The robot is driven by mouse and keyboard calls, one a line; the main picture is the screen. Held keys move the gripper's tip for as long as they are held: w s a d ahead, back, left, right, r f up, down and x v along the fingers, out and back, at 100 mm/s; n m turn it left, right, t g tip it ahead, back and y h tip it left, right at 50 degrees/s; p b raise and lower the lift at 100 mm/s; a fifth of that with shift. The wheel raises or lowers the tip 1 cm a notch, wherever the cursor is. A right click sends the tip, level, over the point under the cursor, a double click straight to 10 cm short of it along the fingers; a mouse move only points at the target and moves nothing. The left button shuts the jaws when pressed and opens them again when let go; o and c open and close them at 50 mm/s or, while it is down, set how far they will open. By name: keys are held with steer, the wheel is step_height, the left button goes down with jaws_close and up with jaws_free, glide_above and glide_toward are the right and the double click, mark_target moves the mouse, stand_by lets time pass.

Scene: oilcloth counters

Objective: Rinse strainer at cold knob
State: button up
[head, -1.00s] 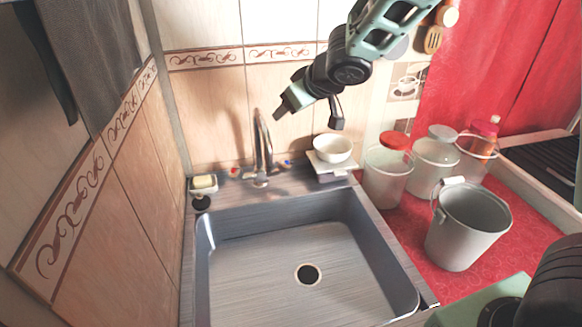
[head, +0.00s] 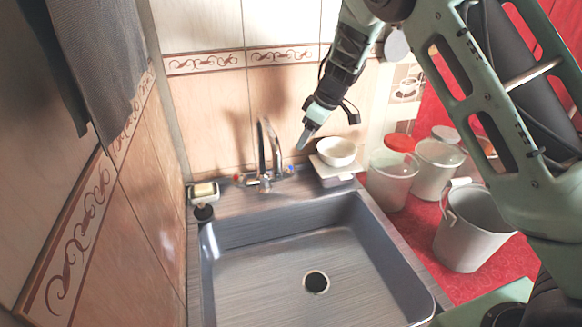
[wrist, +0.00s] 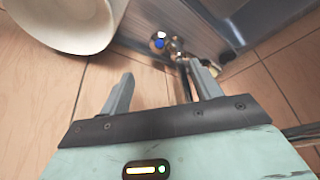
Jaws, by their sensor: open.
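The cold knob is the blue-marked tap knob (head: 291,169) on the right of the chrome faucet (head: 264,180) behind the sink (head: 270,232). My gripper (head: 305,141) points down above and slightly right of this knob, apart from it in the head view. In the wrist view my gripper (wrist: 161,70) is open with nothing between its fingers, and the blue knob (wrist: 160,43) shows just beyond the fingertips. I cannot pick out a strainer for certain. A white bowl (head: 336,150) sits right of the faucet; it also shows in the wrist view (wrist: 68,22).
The bowl rests on a pale flat stand (head: 334,168) close to my gripper. Soap in a dish (head: 204,190) is at the sink's left corner. Canisters (head: 391,182) and a grey bucket (head: 467,240) crowd the red counter at right. The sink basin is empty.

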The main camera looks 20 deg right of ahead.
mark_target(290, 168)
steer(key=x, duration=1.3)
steer(key=shift+w+f+p, duration=0.15)
steer(key=shift+p, duration=0.15)
steer(key=c, duration=1)
